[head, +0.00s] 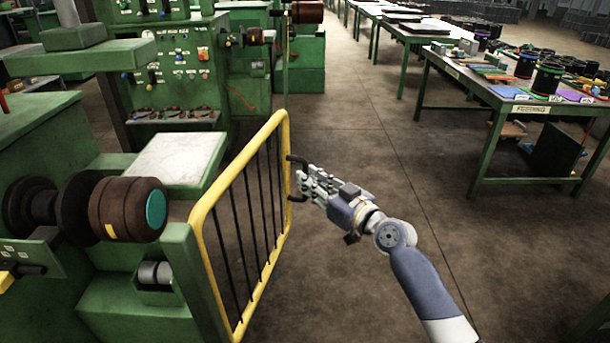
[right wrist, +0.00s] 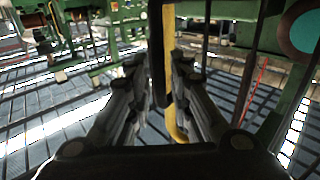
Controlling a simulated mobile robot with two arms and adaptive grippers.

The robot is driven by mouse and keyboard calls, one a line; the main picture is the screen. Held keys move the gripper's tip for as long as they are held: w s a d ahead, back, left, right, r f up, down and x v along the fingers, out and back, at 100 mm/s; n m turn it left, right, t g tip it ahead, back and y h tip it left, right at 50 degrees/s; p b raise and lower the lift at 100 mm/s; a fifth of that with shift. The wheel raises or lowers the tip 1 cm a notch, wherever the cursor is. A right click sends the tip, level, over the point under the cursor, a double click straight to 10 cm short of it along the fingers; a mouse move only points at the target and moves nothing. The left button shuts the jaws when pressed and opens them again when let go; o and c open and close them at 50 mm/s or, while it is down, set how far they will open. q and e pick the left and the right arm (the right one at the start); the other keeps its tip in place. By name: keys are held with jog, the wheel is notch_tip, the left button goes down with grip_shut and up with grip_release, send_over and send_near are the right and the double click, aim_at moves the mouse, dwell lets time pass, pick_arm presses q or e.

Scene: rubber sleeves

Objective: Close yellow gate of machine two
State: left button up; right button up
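The yellow gate (head: 240,164) has a tubular frame with black vertical bars. It stands upright beside the green machine at the left, at the aisle's edge. A black handle (head: 290,158) sticks out from its far end post toward the aisle. My right gripper (head: 303,181) is at this handle, on the aisle side of the gate. In the right wrist view, the black handle (right wrist: 157,60) and the yellow end post (right wrist: 169,30) show between the spread fingers (right wrist: 157,82). Gaps seem to remain beside the handle. My left gripper is not in view.
The near green machine (head: 110,270) has a brown roller (head: 125,208) close to the gate. Another green machine (head: 180,75) stands beyond it. A work table (head: 480,95) with spools and coloured sheets stands at the right. The dark aisle floor (head: 370,130) between is clear.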

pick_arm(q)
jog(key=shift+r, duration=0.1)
pick_arm(e)
jog(key=shift+x, duration=1.3)
grip_shut()
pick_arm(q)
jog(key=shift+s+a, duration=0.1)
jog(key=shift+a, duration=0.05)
pick_arm(e)
jog(key=shift+w, duration=0.1)
